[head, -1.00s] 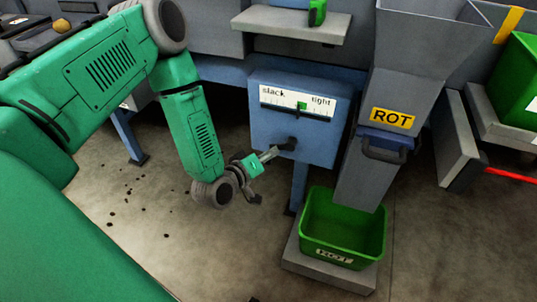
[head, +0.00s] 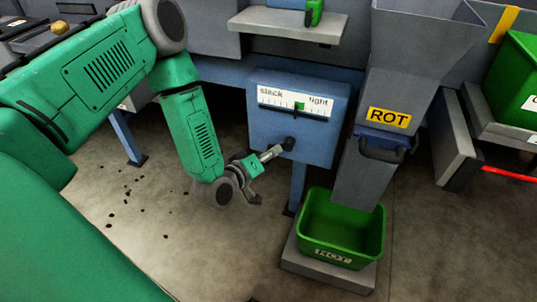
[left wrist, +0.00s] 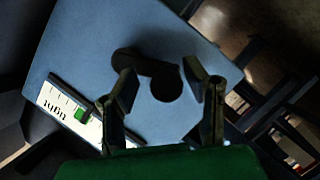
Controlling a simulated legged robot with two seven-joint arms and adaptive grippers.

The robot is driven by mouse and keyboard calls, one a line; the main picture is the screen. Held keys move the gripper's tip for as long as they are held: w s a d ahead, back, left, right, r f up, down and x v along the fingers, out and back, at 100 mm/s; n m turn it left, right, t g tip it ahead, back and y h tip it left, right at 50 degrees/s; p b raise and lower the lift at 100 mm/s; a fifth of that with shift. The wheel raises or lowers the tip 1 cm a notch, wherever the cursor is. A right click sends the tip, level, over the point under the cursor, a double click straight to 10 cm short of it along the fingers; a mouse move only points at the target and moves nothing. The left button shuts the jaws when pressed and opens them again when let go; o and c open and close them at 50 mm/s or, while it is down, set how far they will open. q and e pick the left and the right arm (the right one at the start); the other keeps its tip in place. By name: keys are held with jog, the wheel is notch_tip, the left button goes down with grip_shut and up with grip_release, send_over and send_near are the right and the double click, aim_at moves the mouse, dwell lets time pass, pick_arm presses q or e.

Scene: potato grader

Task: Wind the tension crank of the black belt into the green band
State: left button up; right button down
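The crank (head: 289,144) is a dark arm on the front of a blue box (head: 320,148). In the left wrist view the crank (left wrist: 165,82) shows as a dark arm with a round end. Above it a white gauge (head: 280,99) reads "slack" to "tight", with a green band (head: 299,106) near its middle. The pointer is too small to tell. My left gripper (head: 272,155) is at the crank. In the left wrist view its fingers (left wrist: 168,88) are apart, with the crank's round end between them and gaps showing. The black belt is not clearly seen. My right gripper is out of view.
A grey chute marked "ROT" (head: 390,118) stands right of the box, above a green bin (head: 342,250) on a grey stand (head: 325,276). A grey shelf (head: 285,26) juts out above the box. Open floor lies in front, with small dark bits at left.

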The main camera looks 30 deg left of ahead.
pick_arm(q)
jog(key=shift+s+a, duration=0.1)
jog(key=shift+s, duration=0.1)
jog(key=v, duration=1.1)
jog(key=shift+s, duration=0.25)
jog(key=shift+r, duration=0.1)
